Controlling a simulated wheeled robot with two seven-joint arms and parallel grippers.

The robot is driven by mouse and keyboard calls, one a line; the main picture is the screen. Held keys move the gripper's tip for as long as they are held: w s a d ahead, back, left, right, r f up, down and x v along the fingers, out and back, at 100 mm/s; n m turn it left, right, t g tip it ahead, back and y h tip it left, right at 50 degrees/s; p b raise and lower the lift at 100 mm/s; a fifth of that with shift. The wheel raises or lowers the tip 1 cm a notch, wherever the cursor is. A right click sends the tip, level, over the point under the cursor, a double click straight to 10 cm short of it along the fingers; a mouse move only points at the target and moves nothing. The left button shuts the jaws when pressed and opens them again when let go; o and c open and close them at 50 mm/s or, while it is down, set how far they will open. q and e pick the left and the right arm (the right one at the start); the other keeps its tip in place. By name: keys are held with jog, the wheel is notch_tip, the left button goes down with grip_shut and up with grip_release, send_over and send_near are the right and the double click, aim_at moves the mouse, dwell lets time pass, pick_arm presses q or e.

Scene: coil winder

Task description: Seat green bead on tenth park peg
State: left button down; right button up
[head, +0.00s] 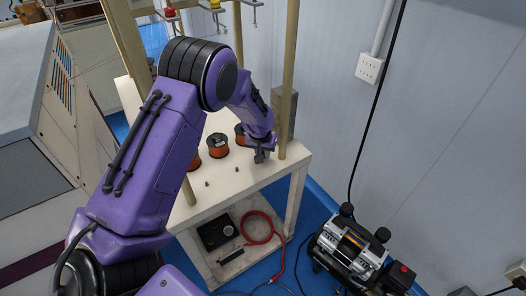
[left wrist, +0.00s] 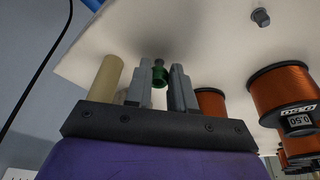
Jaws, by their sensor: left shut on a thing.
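My left gripper (head: 262,158) is low over the right part of the white table top (head: 228,200), near the wooden post. In the left wrist view, its two grey fingers (left wrist: 160,84) are shut on the green bead (left wrist: 160,76). A dark grey peg (left wrist: 159,62) shows at the bead's far end, in line with it. I cannot tell whether the bead is around the peg or just short of it. In the head view the bead is hidden by the gripper. Another bare peg (left wrist: 261,17) stands apart on the table. My right gripper is not in view.
Copper wire spools (head: 218,145) stand on the table left of the gripper; one large spool (left wrist: 284,92) is close in the left wrist view. A wooden post (head: 289,80) rises close beside the gripper. A red hose (head: 258,228) lies on the lower shelf.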

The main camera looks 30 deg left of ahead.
pick_arm(q)
jog(key=shift+f+b, duration=0.3)
jog(key=shift+f, duration=0.5)
jog(key=c, duration=0.9)
grip_release()
jog(key=b+v, duration=0.1)
jog(key=v, duration=0.9)
jog(key=shift+s+r, duration=0.1)
jog(key=shift+r, duration=0.15)
